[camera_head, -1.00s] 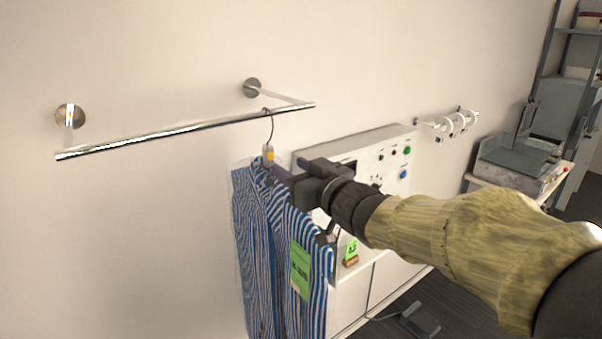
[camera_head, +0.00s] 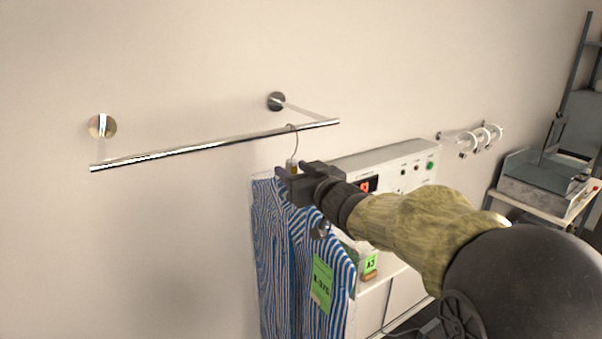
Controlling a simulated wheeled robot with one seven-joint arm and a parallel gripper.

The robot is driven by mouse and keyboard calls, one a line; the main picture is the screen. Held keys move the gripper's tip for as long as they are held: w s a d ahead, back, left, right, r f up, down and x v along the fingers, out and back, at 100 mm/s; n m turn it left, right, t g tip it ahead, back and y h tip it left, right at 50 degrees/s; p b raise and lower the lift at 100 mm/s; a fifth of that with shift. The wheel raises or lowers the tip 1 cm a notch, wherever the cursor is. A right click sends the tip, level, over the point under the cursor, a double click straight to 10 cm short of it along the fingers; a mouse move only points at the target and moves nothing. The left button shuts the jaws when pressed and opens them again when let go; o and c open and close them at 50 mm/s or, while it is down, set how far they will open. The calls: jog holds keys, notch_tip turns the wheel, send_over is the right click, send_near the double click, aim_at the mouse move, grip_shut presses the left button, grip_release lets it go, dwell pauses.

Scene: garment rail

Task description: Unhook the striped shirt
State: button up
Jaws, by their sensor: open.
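The striped shirt (camera_head: 277,258), blue and white with a green tag (camera_head: 321,283), hangs in what looks like a clear cover. Its hanger hook (camera_head: 295,142) is over the chrome rail (camera_head: 200,147), near the rail's right end. My gripper (camera_head: 281,178) is open at the neck of the hanger, just below the hook. My gripper hides part of the shirt's collar and right shoulder.
A white control box (camera_head: 408,163) with buttons and a red display stands right behind my gripper. A small green sign (camera_head: 371,263) stands below it. White rings (camera_head: 483,137) hang on a wall holder at right. The wall left of the shirt is clear.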

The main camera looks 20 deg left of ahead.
jog(key=shift+x, duration=1)
grip_shut()
jog(key=shift+r, duration=0.1)
jog(key=shift+r+p, duration=1.6)
jog(key=shift+r, duration=0.05)
jog(key=shift+d, duration=0.15)
jog(key=shift+b+v, duration=0.7)
jog(key=shift+v, duration=2.7)
jog(key=shift+s, duration=0.1)
